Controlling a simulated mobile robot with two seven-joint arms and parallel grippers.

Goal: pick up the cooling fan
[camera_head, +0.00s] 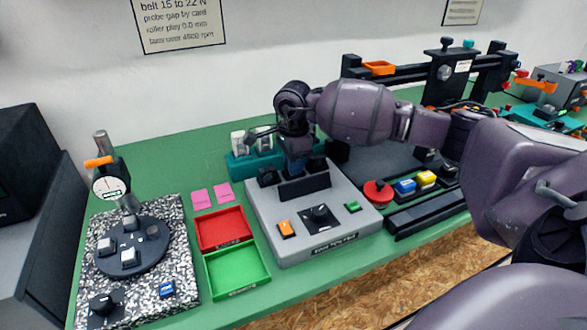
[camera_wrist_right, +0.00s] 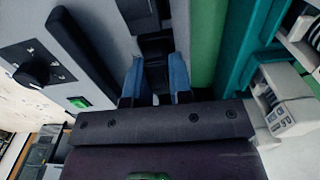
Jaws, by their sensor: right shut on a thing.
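My right gripper (camera_head: 293,168) reaches down from the right over the back of the grey test box (camera_head: 335,243). In the right wrist view its two blue fingertips (camera_wrist_right: 155,78) are shut on a black part (camera_wrist_right: 154,47), which I take to be the cooling fan. The part sits between the fingertips at the box's back. I cannot tell whether it still touches the box. In the head view the gripper and a black upright bar (camera_head: 305,187) hide most of it. My left gripper is in neither view.
The box front has an orange switch (camera_head: 286,229) and a black knob (camera_head: 319,217). A teal rack (camera_head: 245,167) with white items stands behind. Red (camera_head: 224,246) and green (camera_head: 238,289) trays lie left, beside a speckled plate with a dial gauge (camera_head: 111,187). A red button (camera_head: 377,191) is right.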

